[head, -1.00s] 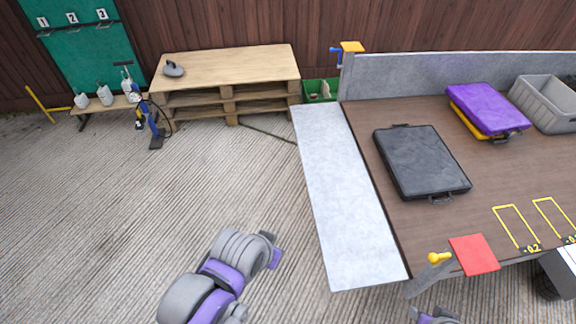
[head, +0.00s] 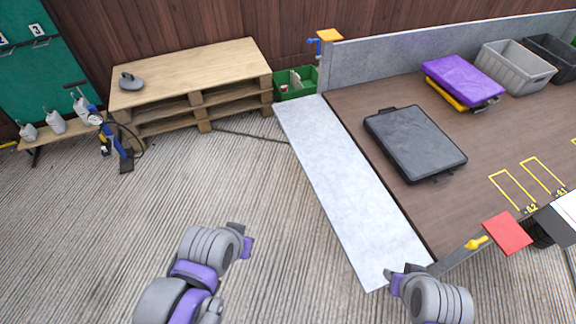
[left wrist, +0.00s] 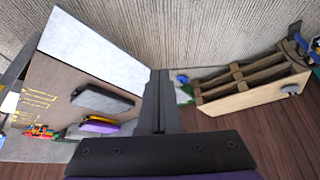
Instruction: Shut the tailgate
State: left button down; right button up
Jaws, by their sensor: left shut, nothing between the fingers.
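The tailgate (head: 345,195) is a long pale grey panel, folded down and lying roughly level along the left end of the brown truck bed (head: 350,110). It also shows in the left wrist view (left wrist: 95,48). My left gripper (head: 246,240) is left of the tailgate over the ground, apart from it. Its fingers are together and empty in the left wrist view (left wrist: 160,100). My right gripper (head: 398,276) is at the tailgate's near corner and overlaps it in the picture. I cannot tell whether it touches, or whether its fingers are open.
On the bed are a black case (head: 415,143), a purple case (head: 464,80) and a grey crate (head: 515,68). A yellow handle (head: 477,242) and red square (head: 507,233) are at the near corner. A pallet stack (head: 190,75) and green crate (head: 296,84) stand behind.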

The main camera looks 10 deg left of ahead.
aim_at(373, 235)
jog(key=i+j, duration=0.2)
jog(key=j, duration=0.15)
jog(key=i+j, duration=0.2)
jog(key=j, duration=0.15)
jog(key=i+j, duration=0.8)
